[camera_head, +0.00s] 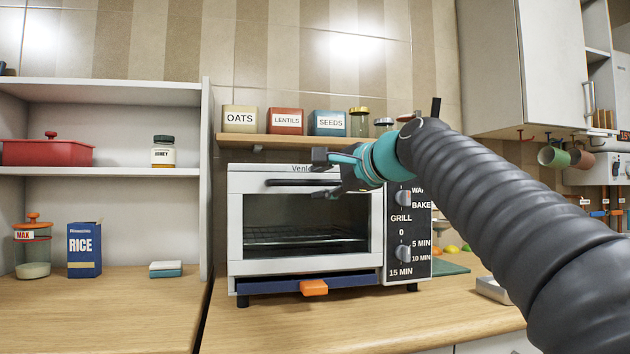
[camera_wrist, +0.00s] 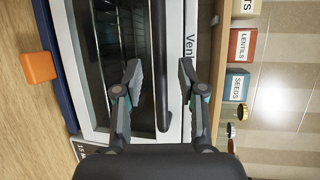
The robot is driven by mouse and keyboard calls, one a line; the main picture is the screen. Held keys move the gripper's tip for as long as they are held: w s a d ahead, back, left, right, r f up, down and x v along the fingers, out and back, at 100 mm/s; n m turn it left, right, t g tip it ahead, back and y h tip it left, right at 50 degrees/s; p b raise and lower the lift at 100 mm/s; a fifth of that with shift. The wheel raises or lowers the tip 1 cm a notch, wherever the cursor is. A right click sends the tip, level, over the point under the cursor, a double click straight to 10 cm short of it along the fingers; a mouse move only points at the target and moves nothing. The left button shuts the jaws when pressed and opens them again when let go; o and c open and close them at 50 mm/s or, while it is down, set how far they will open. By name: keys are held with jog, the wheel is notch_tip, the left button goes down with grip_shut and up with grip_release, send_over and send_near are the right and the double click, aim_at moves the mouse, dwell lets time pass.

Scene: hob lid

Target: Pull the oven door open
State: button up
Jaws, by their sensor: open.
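The white toaster oven (camera_head: 236,215) stands on the counter with its door (camera_head: 305,225) shut; a rack shows through the glass. A dark bar handle (camera_head: 290,183) runs along the door's top edge. My gripper (camera_head: 328,172) is in front of the upper right part of the door and hides the handle's right end. In the wrist view, my gripper (camera_wrist: 160,75) is open, with the handle (camera_wrist: 160,50) running between its two fingers. I cannot tell whether either finger touches it.
A blue tray with an orange tab (camera_head: 314,287) lies below the door. The control panel (camera_head: 408,235) is to its right. A shelf above holds OATS (camera_head: 240,119), LENTILS (camera_head: 286,121) and SEEDS (camera_head: 327,122) boxes. A shelf unit (camera_head: 205,180) stands left. The counter in front (camera_head: 300,325) is clear.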

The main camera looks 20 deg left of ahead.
jog(key=shift+x, duration=1.45)
grip_shut()
